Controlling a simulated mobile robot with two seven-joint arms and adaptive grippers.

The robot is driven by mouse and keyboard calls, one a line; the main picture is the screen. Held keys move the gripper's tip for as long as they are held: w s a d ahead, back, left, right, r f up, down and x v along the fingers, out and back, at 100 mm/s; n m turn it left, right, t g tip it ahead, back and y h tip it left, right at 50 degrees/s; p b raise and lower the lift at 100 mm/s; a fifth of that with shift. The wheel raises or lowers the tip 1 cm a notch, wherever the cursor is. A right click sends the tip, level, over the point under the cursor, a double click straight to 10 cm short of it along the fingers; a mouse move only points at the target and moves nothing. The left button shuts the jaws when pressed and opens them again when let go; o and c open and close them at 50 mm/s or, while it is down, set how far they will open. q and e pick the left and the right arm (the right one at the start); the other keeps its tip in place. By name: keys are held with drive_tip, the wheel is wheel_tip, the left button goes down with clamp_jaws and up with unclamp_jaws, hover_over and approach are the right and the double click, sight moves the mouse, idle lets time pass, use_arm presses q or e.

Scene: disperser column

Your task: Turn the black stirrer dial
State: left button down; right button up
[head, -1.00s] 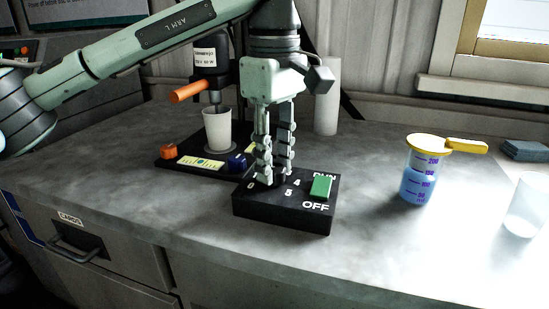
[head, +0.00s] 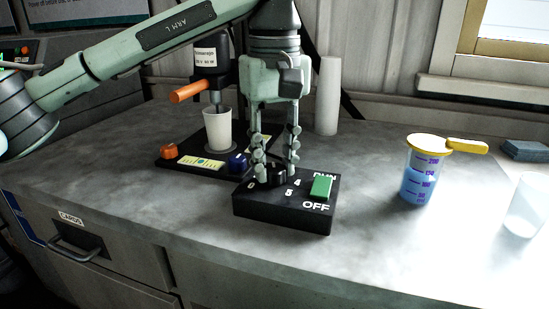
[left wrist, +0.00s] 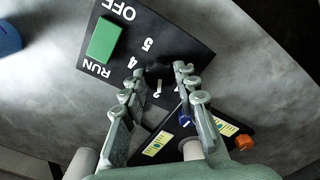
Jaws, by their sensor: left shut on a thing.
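The black stirrer dial (head: 277,175) sits on top of a black control box (head: 275,213) with white numbers around it. A green switch (head: 321,187) stands between the RUN and OFF labels. My left gripper (head: 276,168) points straight down from above, its fingers on either side of the dial, shut on it. In the left wrist view the two fingertips reach the box top around the dark dial (left wrist: 160,70), which is partly hidden and hard to make out. The green switch (left wrist: 103,40) is clear of the fingers there. My right gripper is not in view.
Behind the box stands the disperser with an orange handle (head: 190,92) over a white cup (head: 217,129), on a black base with orange and blue knobs. A yellow-topped blue beaker (head: 419,178) and a clear cup (head: 526,205) stand right. The counter between is clear.

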sight(275, 168)
use_arm(q)
drive_tip(key=c, duration=1.2)
unclamp_jaws()
drive_tip(key=shift+o, duration=0.2)
wheel_tip(275, 168, up, 12)
